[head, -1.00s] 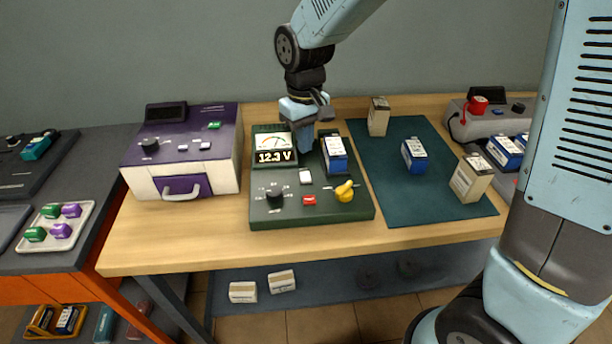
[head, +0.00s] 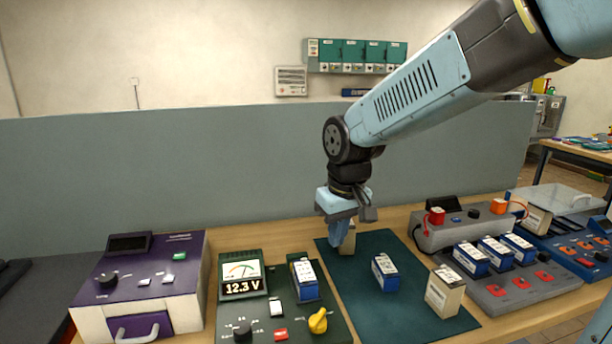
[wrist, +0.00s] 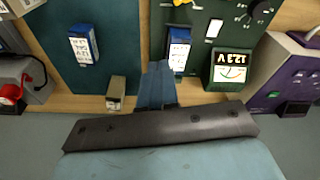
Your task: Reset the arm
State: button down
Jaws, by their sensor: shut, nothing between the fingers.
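My gripper (head: 338,238) is shut and empty. In the head view it points down above the back left part of the dark green mat (head: 350,297), in front of a cream battery (head: 349,238) that it partly hides. In the wrist view its blue fingers (wrist: 157,85) show together at the middle, between the cream battery (wrist: 116,92) and a blue battery (wrist: 178,50) on the tester. I cannot tell whether the fingers touch anything below.
The green tester (head: 262,328) reads 12.3 V and holds a blue battery (head: 304,279). A purple device (head: 190,317) stands left. A blue battery (head: 384,271) and a cream battery (head: 444,291) stand on the mat. A grey charger (head: 505,288) with blue batteries is at right.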

jog(key=s+d+r+m+t, duration=0.2)
jog(key=s+d+r, duration=0.1)
jog(key=s+d, duration=0.3)
jog(key=s+d+r+m+t, duration=0.1)
jog(key=s+d+r+m, duration=0.2)
jog(key=s+d, duration=0.3)
jog(key=d+r, duration=0.1)
jog(key=d, duration=0.4)
jog(key=shift+s+d+r+m+t+h, duration=0.15)
jog(key=shift+s+m+t+h, duration=0.15)
jog(key=shift+t+h, duration=0.1)
dwell(0.9)
